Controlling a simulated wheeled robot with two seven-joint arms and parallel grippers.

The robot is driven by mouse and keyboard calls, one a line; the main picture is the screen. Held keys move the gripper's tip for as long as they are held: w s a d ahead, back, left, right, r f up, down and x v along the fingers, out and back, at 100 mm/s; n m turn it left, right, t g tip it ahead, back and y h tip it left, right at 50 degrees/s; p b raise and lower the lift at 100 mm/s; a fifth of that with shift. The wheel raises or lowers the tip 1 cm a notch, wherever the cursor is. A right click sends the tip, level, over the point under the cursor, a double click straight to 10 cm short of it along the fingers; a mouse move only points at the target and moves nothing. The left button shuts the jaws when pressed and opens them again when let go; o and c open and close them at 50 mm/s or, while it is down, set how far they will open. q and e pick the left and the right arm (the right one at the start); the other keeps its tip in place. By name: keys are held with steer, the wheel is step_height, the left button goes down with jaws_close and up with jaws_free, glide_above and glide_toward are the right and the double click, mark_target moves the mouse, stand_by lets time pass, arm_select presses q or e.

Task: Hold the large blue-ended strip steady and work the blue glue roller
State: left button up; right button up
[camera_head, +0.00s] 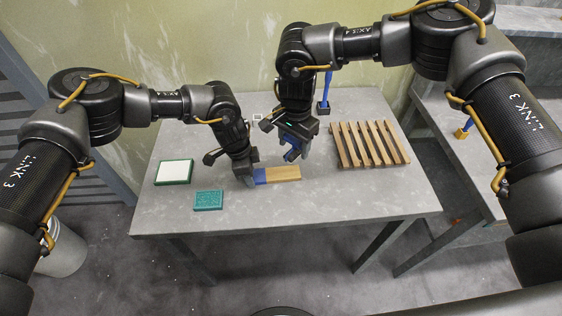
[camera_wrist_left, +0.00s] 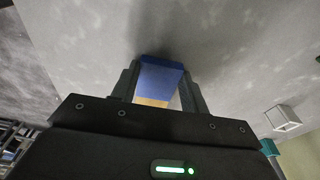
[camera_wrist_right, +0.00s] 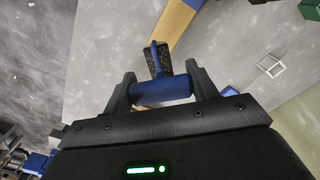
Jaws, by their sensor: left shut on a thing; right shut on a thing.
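The large strip (camera_head: 284,173) is pale wood with a blue end (camera_head: 260,176) and lies flat on the grey table. My left gripper (camera_head: 246,174) is shut on that blue end, which also shows between the fingers in the left wrist view (camera_wrist_left: 160,78). My right gripper (camera_head: 293,148) is shut on the blue handle of the glue roller (camera_wrist_right: 162,92), behind the strip in the head view. The roller's dark speckled head shows beside the strip (camera_wrist_right: 174,30) in the right wrist view. I cannot tell whether it touches the wood.
A slatted wooden rack (camera_head: 370,144) stands at the right of the table (camera_head: 330,205). A green-edged white pad (camera_head: 174,172) and a teal block (camera_head: 208,200) lie at left. A blue-handled tool (camera_head: 325,92) stands at the back. The front right is clear.

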mark_target(288, 160)
steer(key=shift+a+f, duration=0.1)
steer(key=shift+a+f, duration=0.25)
steer(key=shift+f, duration=0.6)
steer(key=shift+a+f, duration=0.2)
steer(key=shift+f, duration=0.7)
steer(key=shift+a+f, duration=0.25)
steer(key=shift+f, duration=0.6)
steer(key=shift+f, duration=0.8)
steer(key=shift+a+r, duration=0.1)
steer(key=shift+s+a, duration=0.1)
steer(key=shift+a, duration=1.15)
steer(key=shift+d, duration=0.15)
steer(key=shift+d+f, duration=0.2)
steer(key=shift+d, duration=1.1)
